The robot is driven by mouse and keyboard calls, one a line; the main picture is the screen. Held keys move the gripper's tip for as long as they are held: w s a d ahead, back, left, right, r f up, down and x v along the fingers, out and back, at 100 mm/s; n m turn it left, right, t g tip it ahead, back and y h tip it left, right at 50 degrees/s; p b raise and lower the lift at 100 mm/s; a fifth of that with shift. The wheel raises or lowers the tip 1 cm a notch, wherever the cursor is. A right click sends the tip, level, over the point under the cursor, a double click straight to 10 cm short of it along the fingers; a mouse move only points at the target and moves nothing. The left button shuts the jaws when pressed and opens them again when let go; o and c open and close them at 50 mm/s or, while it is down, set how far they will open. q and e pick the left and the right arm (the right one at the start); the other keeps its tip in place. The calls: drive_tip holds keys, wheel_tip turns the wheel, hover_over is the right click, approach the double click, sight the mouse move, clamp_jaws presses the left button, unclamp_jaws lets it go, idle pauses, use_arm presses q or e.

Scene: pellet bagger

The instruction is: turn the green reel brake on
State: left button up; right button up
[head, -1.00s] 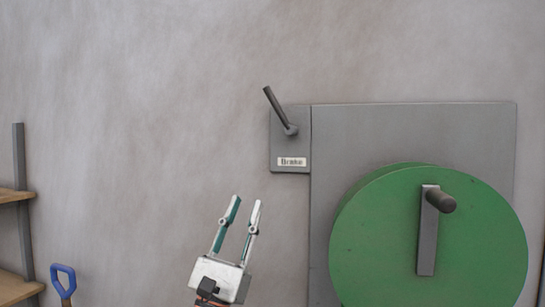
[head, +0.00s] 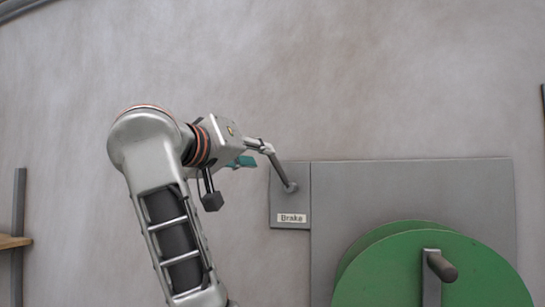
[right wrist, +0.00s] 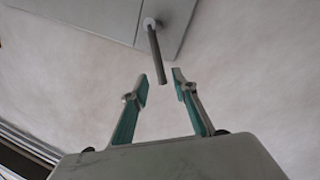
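The brake lever (head: 281,172) is a dark rod on a grey plate (head: 277,201) labelled "Brake". It tilts up and to the left from its pivot. The green reel (head: 390,275), with a crank handle, stands below and to the right. My right gripper (head: 254,157) is open at the free end of the lever. In the right wrist view, its two teal-padded fingers (right wrist: 160,80) stand apart, with the tip of the lever (right wrist: 157,58) between the fingertips. I cannot tell whether either finger touches it. My left gripper is not in view.
A large grey panel (head: 410,190) on the wall is behind the reel. A wooden shelf (head: 12,241) on a dark post is at the far left. The wall (head: 400,80) above the lever is bare.

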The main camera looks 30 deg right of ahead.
sight(271, 158)
drive_tip(key=p+x, duration=0.1)
drive_tip(key=x, duration=0.5)
drive_tip(key=shift+d+r, duration=0.1)
drive_tip(key=shift+d, duration=0.1)
drive_tip(key=shift+w+d, duration=0.3)
drive_tip(key=shift+d, duration=0.15)
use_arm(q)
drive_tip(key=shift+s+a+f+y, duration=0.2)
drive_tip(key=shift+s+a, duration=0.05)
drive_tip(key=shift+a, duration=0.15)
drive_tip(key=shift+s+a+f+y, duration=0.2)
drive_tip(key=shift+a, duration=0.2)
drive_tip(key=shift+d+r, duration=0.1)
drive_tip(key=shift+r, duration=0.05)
use_arm(e)
clamp_jaws()
